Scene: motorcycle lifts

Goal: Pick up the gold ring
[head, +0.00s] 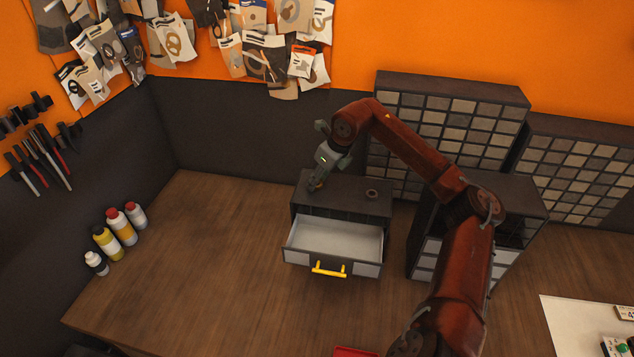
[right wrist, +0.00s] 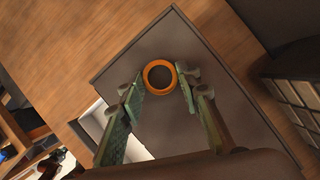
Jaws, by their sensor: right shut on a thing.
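The gold ring (right wrist: 147,77) is an orange-gold band around a dark opening, between the fingertips of my right gripper (right wrist: 160,82) in the right wrist view. The gripper is shut on it. In the head view my right gripper (head: 318,178) points down at the left part of the dark top of a small drawer cabinet (head: 345,188), and the ring shows only as a small brownish spot at its tips. I cannot tell whether the ring touches the cabinet top. My left gripper is not in view.
A dark round piece (head: 371,194) sits on the cabinet top to the right. The cabinet's white drawer (head: 335,240) with a yellow handle (head: 329,269) is pulled open and looks empty. Several bottles (head: 121,227) stand at left. Bin racks (head: 440,118) stand behind.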

